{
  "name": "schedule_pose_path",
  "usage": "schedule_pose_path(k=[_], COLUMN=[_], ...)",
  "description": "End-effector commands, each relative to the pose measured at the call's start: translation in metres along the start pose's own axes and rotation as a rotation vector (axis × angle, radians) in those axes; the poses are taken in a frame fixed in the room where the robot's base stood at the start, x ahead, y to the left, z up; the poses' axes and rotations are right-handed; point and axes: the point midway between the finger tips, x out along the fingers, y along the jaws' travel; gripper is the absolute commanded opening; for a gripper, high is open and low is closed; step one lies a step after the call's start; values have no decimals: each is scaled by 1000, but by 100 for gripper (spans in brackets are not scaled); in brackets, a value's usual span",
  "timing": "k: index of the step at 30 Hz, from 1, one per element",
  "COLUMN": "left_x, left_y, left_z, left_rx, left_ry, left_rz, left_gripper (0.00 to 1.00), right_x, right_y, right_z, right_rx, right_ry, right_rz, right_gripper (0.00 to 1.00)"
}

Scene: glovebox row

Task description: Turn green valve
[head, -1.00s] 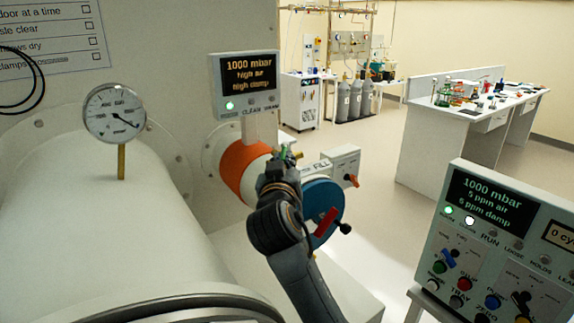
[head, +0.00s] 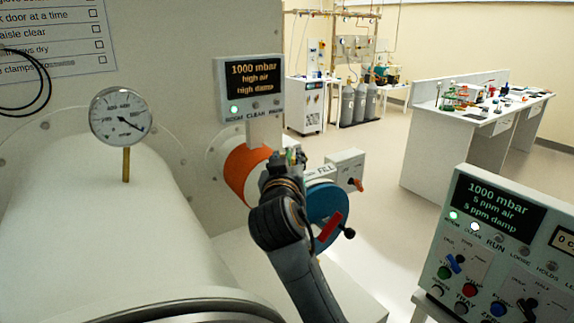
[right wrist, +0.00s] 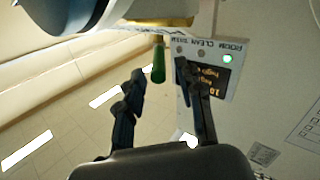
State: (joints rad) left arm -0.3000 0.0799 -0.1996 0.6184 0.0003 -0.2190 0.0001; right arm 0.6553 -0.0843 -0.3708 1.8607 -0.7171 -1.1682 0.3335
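The green valve handle (right wrist: 158,62) is a short green lever below a brass-coloured fitting (right wrist: 165,21) in the right wrist view. In the head view only a small green bit (head: 291,156) shows beside my gripper; the rest is hidden behind it. My right gripper (right wrist: 160,72) has its two dark fingers spread apart. The green handle appears between the fingertips in the picture, with gaps on both sides and no visible contact. My right gripper also shows in the head view (head: 285,160), in front of the orange-banded port. My left gripper is not in view.
A blue wheel (head: 327,205) with a red tag is right beside my right arm. A small white box with an orange lever (head: 347,168) is behind it. A display (head: 250,88) is above the port. A control panel (head: 485,250) stands at the right, a gauge (head: 119,117) at the left.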

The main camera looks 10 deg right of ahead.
Motion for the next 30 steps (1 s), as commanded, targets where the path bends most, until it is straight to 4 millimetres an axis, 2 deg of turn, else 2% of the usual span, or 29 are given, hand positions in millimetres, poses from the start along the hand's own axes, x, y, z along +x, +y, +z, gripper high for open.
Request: schedule_pose_path(k=[1, 6, 12, 17, 24, 25, 28, 30], left_x=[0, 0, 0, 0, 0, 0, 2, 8], left_y=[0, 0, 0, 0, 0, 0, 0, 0], left_z=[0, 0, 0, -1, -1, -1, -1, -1], left_rx=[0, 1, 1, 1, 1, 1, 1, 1], left_ry=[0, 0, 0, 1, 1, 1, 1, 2], left_rz=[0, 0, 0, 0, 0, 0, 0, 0], left_gripper=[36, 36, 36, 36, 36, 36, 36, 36], right_x=[0, 0, 0, 0, 0, 0, 3, 10], right_y=[2, 8, 14, 16, 16, 16, 23, 38], right_z=[-12, -45, -75, -84, -84, -84, -83, -84], right_rx=[6, 4, 2, 2, 0, 0, -39, -140], right_ry=[5, 6, 4, 2, 2, 2, 22, 74], right_rz=[-1, -1, -1, -1, -1, -1, 21, 75], right_gripper=[36, 36, 36, 36, 36, 32, 12, 0])
